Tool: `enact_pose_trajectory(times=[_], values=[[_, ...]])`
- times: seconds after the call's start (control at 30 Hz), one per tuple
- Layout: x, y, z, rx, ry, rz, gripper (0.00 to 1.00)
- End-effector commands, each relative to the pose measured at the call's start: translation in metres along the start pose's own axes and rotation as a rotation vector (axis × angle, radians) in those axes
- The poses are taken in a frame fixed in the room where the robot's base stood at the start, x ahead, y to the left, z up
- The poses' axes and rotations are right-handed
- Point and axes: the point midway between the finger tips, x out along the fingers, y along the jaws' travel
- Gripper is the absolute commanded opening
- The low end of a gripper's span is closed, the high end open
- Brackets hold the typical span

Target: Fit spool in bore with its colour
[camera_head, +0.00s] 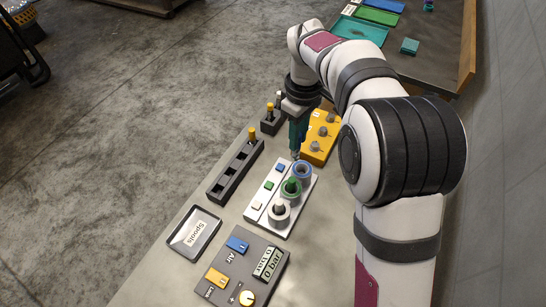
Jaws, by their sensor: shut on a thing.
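The white valve block (264,219) stands on the bench with three ringed bores in a row. The blue-ringed bore (303,171) is at the far end and looks open. The green-ringed bore (291,189) has a green spool (291,185) standing in it. The white-ringed bore (279,213) has a grey piece (279,207) in it. Blue, green and white squares mark the block beside the bores. My gripper (296,152) points down just behind the blue bore, shut on a small piece, probably a spool, mostly hidden; its colour is unclear.
A dark slotted rack (217,188) with an orange-topped peg lies left of the block. An empty-looking tray labelled Spools (181,237) and a grey control panel (232,284) are nearer. A yellow block (319,151) with grey knobs stands close behind my gripper.

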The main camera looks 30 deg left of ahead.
Motion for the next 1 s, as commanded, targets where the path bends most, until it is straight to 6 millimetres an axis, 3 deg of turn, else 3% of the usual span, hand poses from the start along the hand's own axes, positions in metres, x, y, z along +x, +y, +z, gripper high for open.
enact_pose_trajectory(times=[0.13, 0.6, 1.0], values=[[0.0, 0.019, 0.013, 0.001, 0.0, 0.0, 0.0], [0.044, 0.019, 0.013, -0.001, 0.001, -0.001, 0.0], [0.047, 0.018, 0.012, 0.0, 0.002, -0.001, 0.0]])
